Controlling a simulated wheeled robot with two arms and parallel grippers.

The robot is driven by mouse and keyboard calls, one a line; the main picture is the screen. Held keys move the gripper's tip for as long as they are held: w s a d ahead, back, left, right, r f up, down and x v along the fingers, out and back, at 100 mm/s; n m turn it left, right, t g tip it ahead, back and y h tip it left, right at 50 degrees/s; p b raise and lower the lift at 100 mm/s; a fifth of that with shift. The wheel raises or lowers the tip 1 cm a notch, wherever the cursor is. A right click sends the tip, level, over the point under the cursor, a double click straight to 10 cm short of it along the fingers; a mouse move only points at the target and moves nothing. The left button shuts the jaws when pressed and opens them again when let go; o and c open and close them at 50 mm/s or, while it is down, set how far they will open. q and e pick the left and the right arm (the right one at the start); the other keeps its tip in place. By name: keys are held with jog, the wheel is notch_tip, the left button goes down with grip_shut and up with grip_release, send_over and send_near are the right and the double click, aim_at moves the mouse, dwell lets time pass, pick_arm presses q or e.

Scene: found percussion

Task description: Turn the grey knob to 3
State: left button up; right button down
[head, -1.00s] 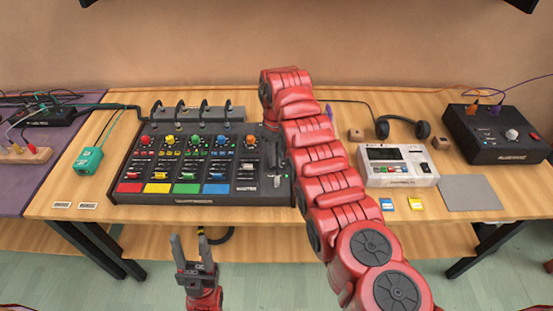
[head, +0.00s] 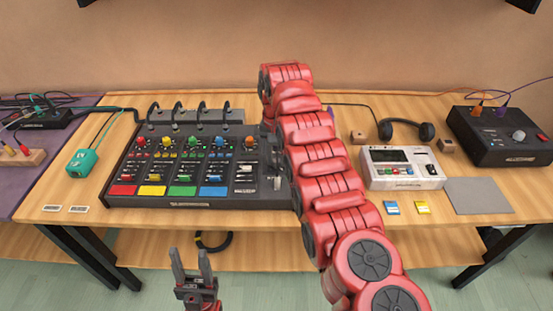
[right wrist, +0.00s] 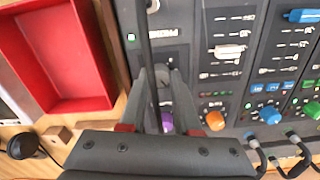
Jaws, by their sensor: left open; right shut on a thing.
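The black mixer (head: 190,204) has coloured knobs and faders and stands on the wooden table. My right arm reaches over its right end and hides my right gripper in the head view. In the right wrist view my right gripper (right wrist: 161,78) is at the mixer's panel, its fingertips closed on a small grey knob (right wrist: 162,72); the fingers and a dark cable partly cover it. No scale number on it can be read. A purple knob (right wrist: 166,122) and an orange knob (right wrist: 215,121) are close by. My left gripper (head: 190,254) is open and empty before the table's front edge.
A red tray (right wrist: 62,50) is beside the mixer in the right wrist view. A white device (head: 401,168), headphones (head: 405,130) and a dark box with a pale knob (head: 500,137) stand to the right. A teal box (head: 83,162) lies left.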

aim_at(277, 160)
jog(key=m, duration=0.2)
jog(key=shift+m, duration=2.3)
jog(key=c, duration=0.6)
grip_release()
notch_tip(277, 160, up, 5)
jog(key=shift+f+p, duration=0.1)
jog(key=shift+p, duration=0.9)
notch_tip(277, 160, up, 13)
jog(key=p, duration=1.2)
jog(key=shift+f+p, duration=0.2)
jog(key=shift+p, duration=0.1)
